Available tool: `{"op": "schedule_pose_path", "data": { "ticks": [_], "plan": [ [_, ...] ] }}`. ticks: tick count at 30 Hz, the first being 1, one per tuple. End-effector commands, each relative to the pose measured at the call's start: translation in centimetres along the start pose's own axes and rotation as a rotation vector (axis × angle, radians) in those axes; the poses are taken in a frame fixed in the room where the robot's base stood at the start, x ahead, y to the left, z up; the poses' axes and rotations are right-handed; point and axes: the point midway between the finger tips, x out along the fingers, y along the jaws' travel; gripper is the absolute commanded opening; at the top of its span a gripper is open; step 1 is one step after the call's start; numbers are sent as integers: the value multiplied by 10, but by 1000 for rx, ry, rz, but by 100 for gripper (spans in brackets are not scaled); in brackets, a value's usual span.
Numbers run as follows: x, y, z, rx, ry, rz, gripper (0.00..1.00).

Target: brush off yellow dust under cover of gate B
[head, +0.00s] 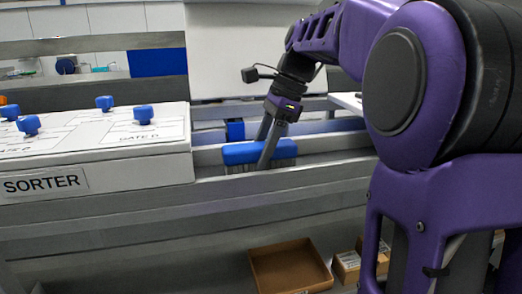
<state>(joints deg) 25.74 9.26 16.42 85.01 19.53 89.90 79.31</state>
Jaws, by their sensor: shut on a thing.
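My gripper (267,143) is shut on a blue brush (240,154) with grey bristles. The brush is held over the grey channel to the right of the sorter, with its bristles close to the front rail; I cannot tell whether they touch. The sorter (100,160) is a white box at the left with a "SORTER" label (45,183) on its front. Its top has printed gate labels, one of them near the right end (140,136), too small to read surely, and several blue knobs (144,112). No yellow dust is discernible.
A small blue part (235,130) stands behind the brush. The grey front rail (320,172) runs across the picture. An open cardboard box (290,268) lies below, with smaller boxes (346,266) beside it. A white panel (240,50) stands behind. My purple arm blocks the right side.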

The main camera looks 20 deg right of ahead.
Motion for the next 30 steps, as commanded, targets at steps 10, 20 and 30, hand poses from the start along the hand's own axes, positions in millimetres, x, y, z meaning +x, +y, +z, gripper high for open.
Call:
{"op": "schedule_pose_path", "data": {
  "ticks": [10, 20, 30],
  "plan": [
    [5, 0, -2, -1, 0, 1, 10],
    [0, 0, -10, 2, 0, 0, 10],
    [-7, 0, -28, 0, 0, 0, 10]
  ]
}}
